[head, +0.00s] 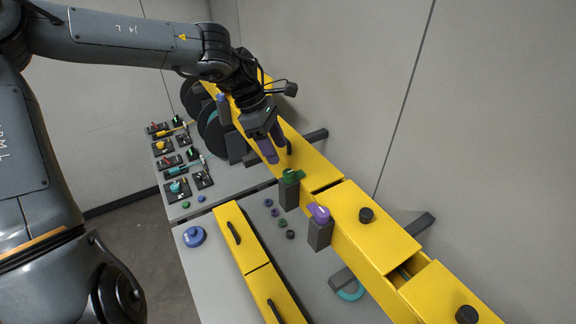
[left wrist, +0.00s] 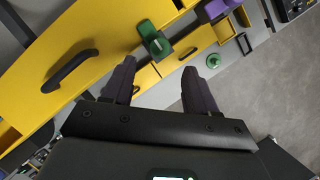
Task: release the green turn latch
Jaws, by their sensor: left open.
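The green turn latch (head: 292,176) sits on top of a dark grey post (head: 288,197) beside the yellow housing. In the left wrist view the green latch (left wrist: 152,38) shows just beyond the fingertips, near the middle of the gap between them. My left gripper (head: 275,158), with purple-grey fingers, is open and empty. It is above and a little left of the latch in the head view. In the left wrist view my left gripper (left wrist: 160,68) has its two fingers well apart, and nothing lies between them. My right gripper is not in view.
A purple latch (head: 319,212) on a similar post stands right of the green one. The long yellow housing (head: 365,222) runs beside both. A yellow drawer unit (head: 240,240) and small rings lie on the grey table (head: 205,262). Black trays with parts are at the back left.

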